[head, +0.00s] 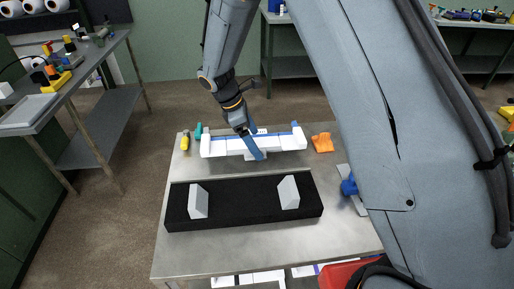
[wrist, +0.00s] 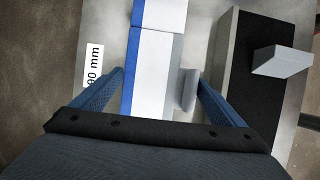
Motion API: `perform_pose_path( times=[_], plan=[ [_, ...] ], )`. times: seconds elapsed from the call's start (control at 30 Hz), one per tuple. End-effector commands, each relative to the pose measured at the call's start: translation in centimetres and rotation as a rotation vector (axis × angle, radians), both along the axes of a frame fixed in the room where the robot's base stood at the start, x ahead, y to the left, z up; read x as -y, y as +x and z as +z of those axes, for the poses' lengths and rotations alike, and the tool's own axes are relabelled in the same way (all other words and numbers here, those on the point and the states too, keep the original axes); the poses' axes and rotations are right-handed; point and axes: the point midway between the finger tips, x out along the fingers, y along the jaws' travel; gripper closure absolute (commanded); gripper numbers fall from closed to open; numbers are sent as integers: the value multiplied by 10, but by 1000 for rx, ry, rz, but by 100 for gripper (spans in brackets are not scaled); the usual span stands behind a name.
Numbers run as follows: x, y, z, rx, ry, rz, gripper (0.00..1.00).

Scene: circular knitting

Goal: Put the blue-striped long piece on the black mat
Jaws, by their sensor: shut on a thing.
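The long white piece with a blue stripe (head: 225,147) lies across the back of the metal table, left to right. In the wrist view the piece (wrist: 152,75) runs between my two fingers, its blue stripe on the left side. My gripper (head: 252,147) is shut on the piece near its middle; it also shows in the wrist view (wrist: 160,90). I cannot tell whether the piece is clear of the table. The black mat (head: 245,207) lies in front of the piece, apart from it.
Two light grey upright blocks stand on the mat, one left (head: 198,201) and one right (head: 288,191). A yellow tool (head: 185,141) and a teal one lie at the back left. An orange thing (head: 322,143) and a blue tool (head: 349,186) are at the right. My arm hides the table's right side.

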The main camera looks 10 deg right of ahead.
Motion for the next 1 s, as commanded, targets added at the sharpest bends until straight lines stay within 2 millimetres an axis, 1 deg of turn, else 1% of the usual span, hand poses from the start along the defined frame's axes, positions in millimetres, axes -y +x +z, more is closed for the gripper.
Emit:
perform_pose_path(
  times=[0.13, 0.3, 0.4, 0.77, 0.8, 0.83, 1.0],
  plan=[
    [0, 0, -9, 1, 0, 0, 36],
    [0, 0, -32, -1, 0, 0, 36],
    [0, 0, -42, 0, 0, 0, 36],
    [0, 1, -47, 2, 1, 1, 36],
    [0, 0, -47, 1, 1, 0, 3],
    [0, 0, -47, 1, 1, 0, 0],
    [0, 0, -46, 1, 1, 0, 0]
  ],
)
